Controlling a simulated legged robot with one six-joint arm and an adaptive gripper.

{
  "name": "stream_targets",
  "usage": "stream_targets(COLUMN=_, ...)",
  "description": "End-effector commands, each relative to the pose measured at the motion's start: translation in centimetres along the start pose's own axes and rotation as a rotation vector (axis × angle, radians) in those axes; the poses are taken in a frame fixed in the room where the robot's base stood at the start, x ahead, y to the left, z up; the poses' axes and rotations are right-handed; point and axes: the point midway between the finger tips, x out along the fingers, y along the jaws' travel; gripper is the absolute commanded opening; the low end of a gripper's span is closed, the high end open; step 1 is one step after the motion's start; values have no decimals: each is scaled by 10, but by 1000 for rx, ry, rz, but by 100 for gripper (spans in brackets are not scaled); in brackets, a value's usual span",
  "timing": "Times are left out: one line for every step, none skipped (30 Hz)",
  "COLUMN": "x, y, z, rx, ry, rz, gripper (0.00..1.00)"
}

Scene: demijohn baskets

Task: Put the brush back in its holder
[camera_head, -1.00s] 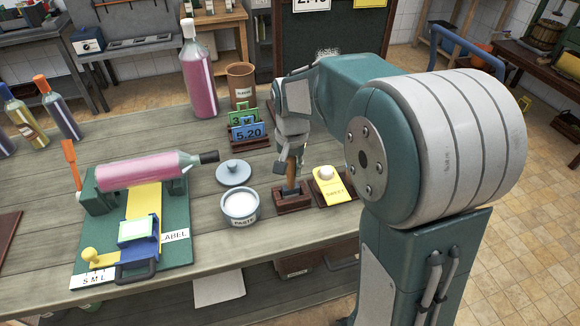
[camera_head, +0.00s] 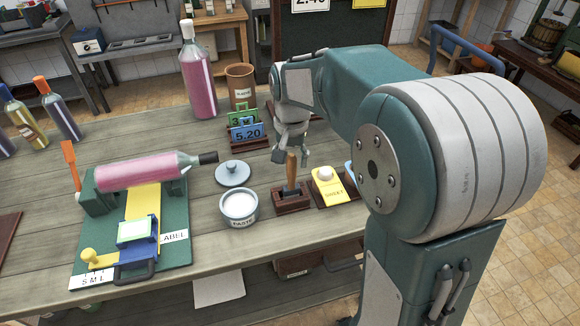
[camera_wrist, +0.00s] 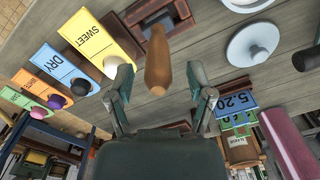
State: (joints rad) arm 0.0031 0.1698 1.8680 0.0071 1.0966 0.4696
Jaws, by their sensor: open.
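The brush (camera_head: 291,172) stands upright in its small dark brown wooden holder (camera_head: 292,203), with its wooden handle up and its lower end hidden inside. In the wrist view the handle (camera_wrist: 158,62) points toward my gripper, and the holder (camera_wrist: 160,14) shows at the top edge. My gripper (camera_head: 291,155) is just above the handle's top. In the wrist view its two fingers (camera_wrist: 163,90) are spread apart on either side of the handle, with gaps visible, and hold nothing.
A paste pot (camera_head: 239,208) and its grey lid (camera_head: 234,173) are left of the holder. A yellow SWEET card (camera_head: 330,188) is close on the right. Price tags (camera_head: 246,131) stand behind. A pink bottle (camera_head: 140,172) lies on the green labelling stand (camera_head: 178,250).

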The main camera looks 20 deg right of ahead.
Motion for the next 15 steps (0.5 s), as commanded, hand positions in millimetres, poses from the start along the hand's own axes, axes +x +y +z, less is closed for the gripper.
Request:
stream_targets(x=-12, y=0, z=-1, rx=0, ry=5, rz=-3, gripper=68)
stream_targets(x=-18, y=0, z=-1, rx=0, ry=5, rz=-2, gripper=68)
stream_targets(x=-27, y=0, z=-1, rx=0, ry=5, rz=-3, gripper=68)
stream_targets(x=-34, y=0, z=-1, rx=0, ry=5, rz=-2, gripper=68)
stream_targets(x=-40, y=0, z=-1, rx=0, ry=5, rz=-3, gripper=68)
stream_targets(x=-48, y=0, z=-1, rx=0, ry=5, rz=-2, gripper=68)
stream_targets(x=-54, y=0, z=-1, rx=0, ry=4, rz=-2, gripper=68)
stream_targets(x=-59, y=0, z=-1, rx=0, ry=4, rz=-2, gripper=68)
stream_targets(x=-66, y=0, z=0, rx=0, ry=3, rz=-1, gripper=68)
stream_targets(x=-70, y=0, z=0, rx=0, ry=3, rz=-1, gripper=68)
stream_targets(x=-75, y=0, z=-1, rx=0, ry=3, rz=-2, gripper=68)
stream_targets(x=-79, y=0, z=0, rx=0, ry=2, rz=-1, gripper=68)
stream_targets(x=-82, y=0, z=0, rx=0, ry=2, rz=-1, gripper=68)
stream_targets(x=-84, y=0, z=0, rx=0, ry=2, rz=-1, gripper=68)
stream_targets(x=-87, y=0, z=0, rx=0, ry=2, rz=-1, gripper=68)
